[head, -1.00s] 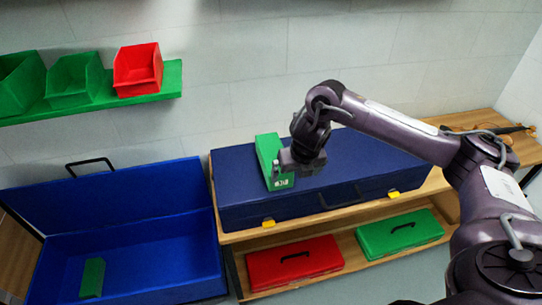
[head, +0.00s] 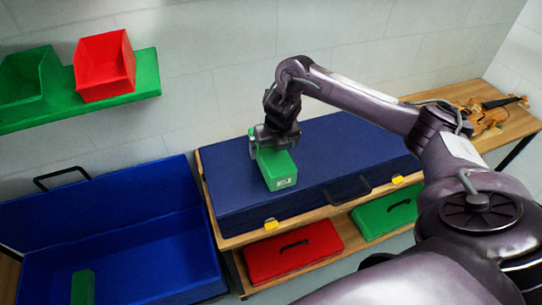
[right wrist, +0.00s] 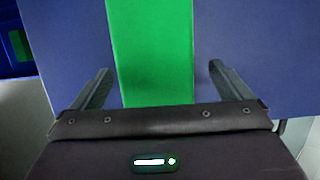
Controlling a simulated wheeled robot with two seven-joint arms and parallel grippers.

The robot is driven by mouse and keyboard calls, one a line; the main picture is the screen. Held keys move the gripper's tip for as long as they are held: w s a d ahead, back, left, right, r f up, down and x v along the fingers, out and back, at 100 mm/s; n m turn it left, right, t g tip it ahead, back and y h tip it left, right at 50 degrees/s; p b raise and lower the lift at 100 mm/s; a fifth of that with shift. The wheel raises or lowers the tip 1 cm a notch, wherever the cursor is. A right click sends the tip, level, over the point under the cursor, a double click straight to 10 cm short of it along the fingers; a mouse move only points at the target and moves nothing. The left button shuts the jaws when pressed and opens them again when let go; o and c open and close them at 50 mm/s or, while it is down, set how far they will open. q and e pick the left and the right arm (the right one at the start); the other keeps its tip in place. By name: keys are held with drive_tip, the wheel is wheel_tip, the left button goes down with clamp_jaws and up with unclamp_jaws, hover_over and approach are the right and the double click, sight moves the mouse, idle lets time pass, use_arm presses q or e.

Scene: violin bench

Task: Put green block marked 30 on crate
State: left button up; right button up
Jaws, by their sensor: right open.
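A green block (head: 280,170) with a small white label on its near end lies on top of a closed blue case (head: 335,150). The label's marking is too small to read. My right gripper (head: 268,143) is open above the far part of the block. In the right wrist view the green block (right wrist: 150,50) passes between the two fingers (right wrist: 160,85), with a gap on each side. Another green block (head: 83,287) stands inside an open blue crate (head: 150,285) at the lower left. My left gripper is out of view.
A red case (head: 294,251) and a green case (head: 388,213) lie on the shelf below the blue case. A violin (head: 488,115) lies on the bench (head: 520,140) at the right. A wall shelf holds a red bin (head: 105,65) and a green bin (head: 28,75).

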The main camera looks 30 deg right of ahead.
sight(271, 148)
drive_tip(key=x, duration=0.4)
drive_tip(key=shift+w+a+r+p, duration=0.1)
drive_tip(key=shift+w+a+p, duration=0.1)
drive_tip(key=shift+p, duration=0.2)
drive_tip(key=shift+s, duration=0.1)
drive_tip(key=c, duration=1)
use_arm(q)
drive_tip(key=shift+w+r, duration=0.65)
use_arm(e)
drive_tip(key=shift+c, duration=0.3)
drive_tip(key=shift+r, duration=0.15)
